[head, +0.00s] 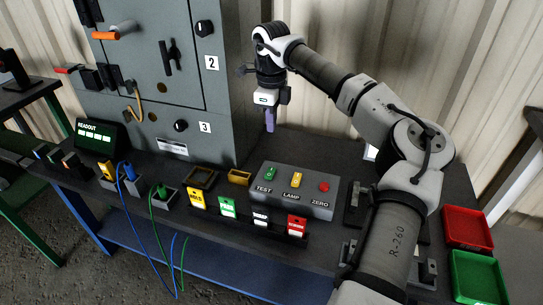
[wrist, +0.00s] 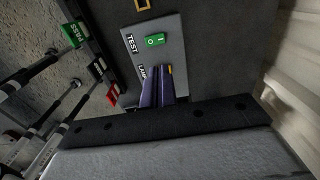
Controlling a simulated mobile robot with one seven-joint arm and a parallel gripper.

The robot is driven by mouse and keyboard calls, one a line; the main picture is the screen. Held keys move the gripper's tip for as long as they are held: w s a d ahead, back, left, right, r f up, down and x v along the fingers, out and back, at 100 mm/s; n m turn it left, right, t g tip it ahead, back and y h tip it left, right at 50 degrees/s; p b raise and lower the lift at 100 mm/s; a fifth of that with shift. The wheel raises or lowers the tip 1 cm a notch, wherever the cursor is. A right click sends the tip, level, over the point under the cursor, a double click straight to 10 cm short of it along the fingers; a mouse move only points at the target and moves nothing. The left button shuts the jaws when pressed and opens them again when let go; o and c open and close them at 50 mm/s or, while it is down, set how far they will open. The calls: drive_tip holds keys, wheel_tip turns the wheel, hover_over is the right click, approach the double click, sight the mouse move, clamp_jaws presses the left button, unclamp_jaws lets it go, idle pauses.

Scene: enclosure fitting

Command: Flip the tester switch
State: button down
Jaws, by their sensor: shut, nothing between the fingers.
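The grey tester box (head: 292,188) sits on the dark bench, with a green switch (head: 270,173) marked TEST, a yellow switch (head: 296,179) marked LAMP and a red button (head: 324,187) marked ZERO. My gripper (head: 270,130) is shut and empty, pointing down above the back of the box, apart from it. In the wrist view the purple fingers (wrist: 160,85) lie together over the box (wrist: 172,32). There the green switch (wrist: 155,40) shows clear of the fingertips; the yellow switch (wrist: 170,69) is mostly hidden by them, and the red button is hidden.
A tall grey cabinet (head: 226,100) stands left of my gripper. Coloured tags, including a green one (head: 228,208) and a red one (head: 297,225), stand along the box's front. Blue and green cables hang at the left. Red (head: 467,228) and green (head: 478,277) trays lie at the right.

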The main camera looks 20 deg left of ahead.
sight(270, 173)
wheel_tip(270, 173, down, 14)
idle(0.5)
drive_tip(key=shift+f, duration=0.2)
idle(0.4)
drive_tip(key=shift+s+r, duration=0.1)
drive_tip(key=shift+s, duration=0.7)
wheel_tip(270, 173, up, 14)
drive_tip(key=s+p, duration=0.1)
drive_tip(key=p, duration=0.1)
drive_tip(key=shift+s, duration=0.25)
drive_tip(key=shift+a, duration=0.1)
